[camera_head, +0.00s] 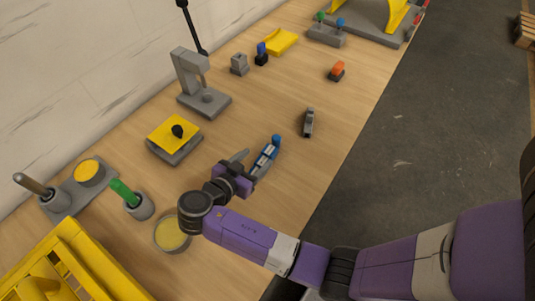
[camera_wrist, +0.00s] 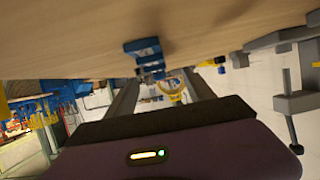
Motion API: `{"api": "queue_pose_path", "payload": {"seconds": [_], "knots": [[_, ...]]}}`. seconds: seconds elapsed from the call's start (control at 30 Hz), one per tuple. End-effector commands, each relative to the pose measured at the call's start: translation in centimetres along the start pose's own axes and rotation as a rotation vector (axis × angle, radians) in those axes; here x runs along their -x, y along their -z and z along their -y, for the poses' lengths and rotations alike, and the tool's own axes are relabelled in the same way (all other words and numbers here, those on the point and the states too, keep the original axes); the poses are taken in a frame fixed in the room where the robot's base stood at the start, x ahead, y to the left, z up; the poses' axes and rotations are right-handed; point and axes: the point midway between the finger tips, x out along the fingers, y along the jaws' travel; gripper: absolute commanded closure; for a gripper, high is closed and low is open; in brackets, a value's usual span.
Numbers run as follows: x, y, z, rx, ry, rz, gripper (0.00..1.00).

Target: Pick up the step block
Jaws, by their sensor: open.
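A blue block with a stepped outline, which I take to be the step block (camera_head: 276,141), is on the wooden table near the middle of the head view. In the wrist view the blue block (camera_wrist: 143,48) shows just ahead of the fingertips, close to the left finger. My gripper (camera_head: 256,155) is open, its two grey fingers spread and reaching towards the block. One finger partly covers the block in the head view. In the wrist view the gripper (camera_wrist: 161,76) has nothing visibly clamped. I cannot tell whether a finger touches the block.
A small grey part (camera_head: 308,123) lies up and right of the block. A yellow-topped plate (camera_head: 174,136) and a grey stand (camera_head: 203,100) are to the left. An orange-topped piece (camera_head: 337,70) stands farther off. Bare table lies between the block and the right table edge.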

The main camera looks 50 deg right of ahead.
Motion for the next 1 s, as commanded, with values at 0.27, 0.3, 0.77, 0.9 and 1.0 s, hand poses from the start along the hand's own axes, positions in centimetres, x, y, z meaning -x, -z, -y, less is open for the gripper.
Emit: {"api": "queue_pose_path", "payload": {"seconds": [0.27, 0.3, 0.77, 0.9, 1.0], "knots": [[-2.9, 0.3, -0.5, 0.004, -0.002, 0.001, 0.38], [-3.5, 0.3, -0.7, 0.005, -0.003, 0.001, 0.38], [-6.8, 0.0, -0.8, 0.003, 0.002, 0.001, 0.38], [-6.8, 0.0, -0.8, 0.003, 0.002, 0.001, 0.52], [-6.8, 0.0, -0.8, 0.003, 0.002, 0.001, 0.72]]}}
